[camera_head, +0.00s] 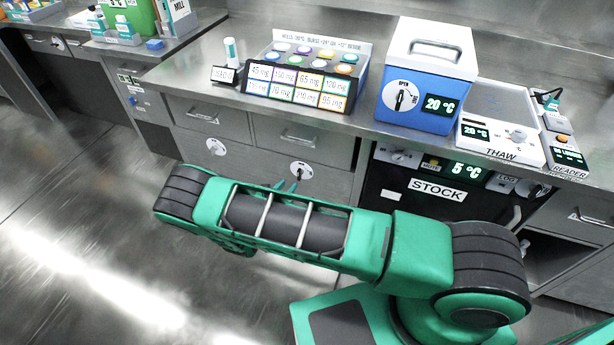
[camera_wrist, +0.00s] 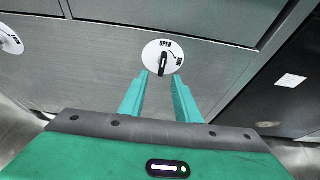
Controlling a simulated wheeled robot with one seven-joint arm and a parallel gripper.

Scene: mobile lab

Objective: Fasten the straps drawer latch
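A round white latch dial (camera_wrist: 163,57) with a black handle is on a grey drawer front, ahead of my gripper in the wrist view. "OPEN" is printed at its top, and a second mark at its right is too small to read. The handle stands nearly upright, with its upper end towards "OPEN". In the head view this dial (camera_head: 301,169) is on the lower drawer left of the black stock unit. No straps label is readable. My gripper (camera_wrist: 160,92) is open, its two teal fingers apart either side below the handle. Contact with the handle cannot be told.
A second latch dial (camera_head: 216,146) is on the drawer to the left. The black stock unit (camera_head: 437,189) stands to the right. Above, the steel counter (camera_head: 205,75) carries a blue box (camera_head: 420,105) and a button rack (camera_head: 310,78). The floor at left is clear.

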